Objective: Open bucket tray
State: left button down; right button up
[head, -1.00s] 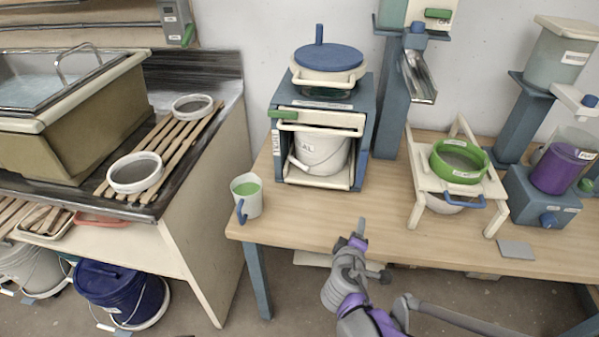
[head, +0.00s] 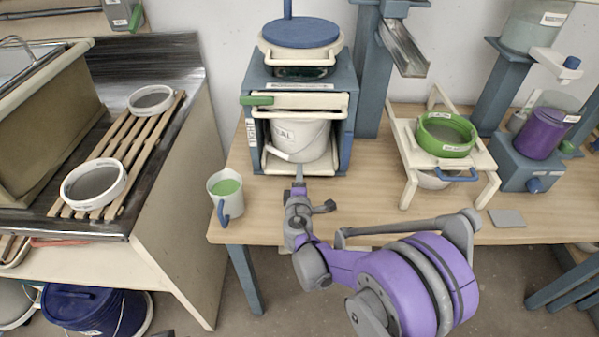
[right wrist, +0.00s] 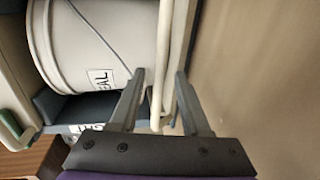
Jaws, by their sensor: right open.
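The bucket tray (head: 322,169) is the cream frame at the bottom of the blue cabinet, under a white bucket (head: 290,140). The bucket also shows in the right wrist view (right wrist: 95,40). My right gripper (head: 299,168) is at the cabinet's front, by the left part of the tray's front edge. In the right wrist view my right gripper (right wrist: 160,76) is open, with a cream bar (right wrist: 160,105) showing between its fingers. I cannot tell whether the fingers touch it. My left gripper is out of view.
A cream stand with a green sieve (head: 446,134) is to the right. A green-ended cream bar (head: 290,101) crosses above the bucket. The table front between mug and stand is otherwise clear.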

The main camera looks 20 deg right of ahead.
jog(key=shift+x, duration=1.15)
grip_shut()
dwell(0.6)
